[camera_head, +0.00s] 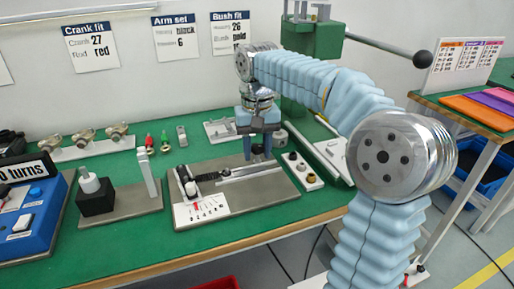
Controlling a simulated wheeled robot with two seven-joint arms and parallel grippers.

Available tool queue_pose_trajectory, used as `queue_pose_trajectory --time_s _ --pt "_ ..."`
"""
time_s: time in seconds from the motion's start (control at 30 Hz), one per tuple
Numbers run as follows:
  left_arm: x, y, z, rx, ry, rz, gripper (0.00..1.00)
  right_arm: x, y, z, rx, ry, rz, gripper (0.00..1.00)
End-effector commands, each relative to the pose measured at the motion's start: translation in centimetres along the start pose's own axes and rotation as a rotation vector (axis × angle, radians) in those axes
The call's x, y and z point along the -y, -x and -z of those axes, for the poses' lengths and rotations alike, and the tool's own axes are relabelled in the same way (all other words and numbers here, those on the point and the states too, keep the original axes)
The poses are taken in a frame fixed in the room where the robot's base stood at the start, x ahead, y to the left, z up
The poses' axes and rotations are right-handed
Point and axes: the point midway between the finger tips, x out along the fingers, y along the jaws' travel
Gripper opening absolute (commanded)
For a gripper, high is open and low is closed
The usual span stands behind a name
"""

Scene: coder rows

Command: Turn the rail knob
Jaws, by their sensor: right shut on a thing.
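My right gripper (257,152) points down at the far right end of a metal rail (252,172) on the grey base plate (235,202). Its fingers are shut on the rail knob, which they mostly hide. A black bar (208,177) lies in line with the rail on its left. A white scale plate (205,209) with numbers and a red mark stands at the plate's left front. A white post with a black part (186,182) stands behind the scale. My left gripper is out of view.
A block with a grey knob (95,195) and an upright grey bar (149,176) stand left on another plate. A blue box (35,215) is at far left. A white strip with dark knobs (302,170) lies close right of the base plate. A green press (315,38) stands behind.

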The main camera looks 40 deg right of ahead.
Motion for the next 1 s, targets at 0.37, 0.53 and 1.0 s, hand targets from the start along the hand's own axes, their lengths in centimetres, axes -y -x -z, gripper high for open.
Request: queue_pose_trajectory --time_s 0.37,0.53,1.0 --pt "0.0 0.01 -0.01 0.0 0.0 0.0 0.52 -0.02 0.03 0.0 0.0 0.046 -0.001 0.09" --pt "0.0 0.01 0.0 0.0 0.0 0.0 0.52 -0.02 0.03 0.0 -0.001 0.046 -0.001 0.09" --pt "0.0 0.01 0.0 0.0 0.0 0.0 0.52 -0.03 0.04 0.01 -0.001 0.044 0.0 0.09"
